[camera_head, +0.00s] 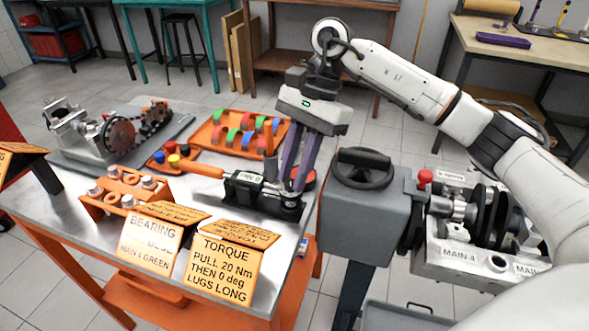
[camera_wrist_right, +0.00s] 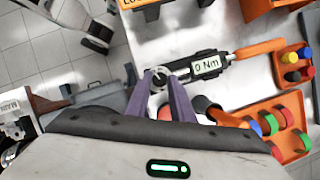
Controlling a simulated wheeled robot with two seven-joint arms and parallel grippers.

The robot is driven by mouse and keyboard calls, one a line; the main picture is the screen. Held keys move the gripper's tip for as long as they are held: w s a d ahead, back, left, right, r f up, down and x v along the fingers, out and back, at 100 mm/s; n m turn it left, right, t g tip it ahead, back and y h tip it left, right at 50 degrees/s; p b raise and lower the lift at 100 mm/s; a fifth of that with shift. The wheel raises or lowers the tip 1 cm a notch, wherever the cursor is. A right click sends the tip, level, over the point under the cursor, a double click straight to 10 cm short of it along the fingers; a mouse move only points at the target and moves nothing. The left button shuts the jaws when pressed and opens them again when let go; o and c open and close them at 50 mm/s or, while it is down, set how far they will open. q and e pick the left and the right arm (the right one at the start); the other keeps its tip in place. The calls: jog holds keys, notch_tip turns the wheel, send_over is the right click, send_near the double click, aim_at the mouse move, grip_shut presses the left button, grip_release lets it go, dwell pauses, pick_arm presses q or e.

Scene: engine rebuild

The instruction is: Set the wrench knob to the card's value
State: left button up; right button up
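The torque wrench (camera_head: 200,170) lies on the metal bench, with an orange handle and a black body. Its display (camera_wrist_right: 206,65) reads 0 Nm in the right wrist view. A torque card (camera_head: 222,270) at the bench's front reads "PULL 20 Nm THEN 0 deg LUGS LONG". My right gripper (camera_head: 294,186) points down over the wrench's right end. Its purple fingers are apart, with a silver ring (camera_wrist_right: 158,78) at the tips in the right wrist view. Whether they touch it is unclear. My left gripper is in neither view.
A bearing card (camera_head: 150,245) stands beside the torque card. An orange tray of coloured pieces (camera_head: 210,142) lies behind the wrench, with a bolt rack (camera_head: 125,190) at left. A grey stand with a black handwheel (camera_head: 362,168) and the engine block (camera_head: 470,255) stand right.

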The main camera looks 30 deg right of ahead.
jog(key=o, duration=0.3)
jog(key=shift+o, duration=0.2)
jog(key=v, duration=1)
jog(key=shift+r, duration=0.2)
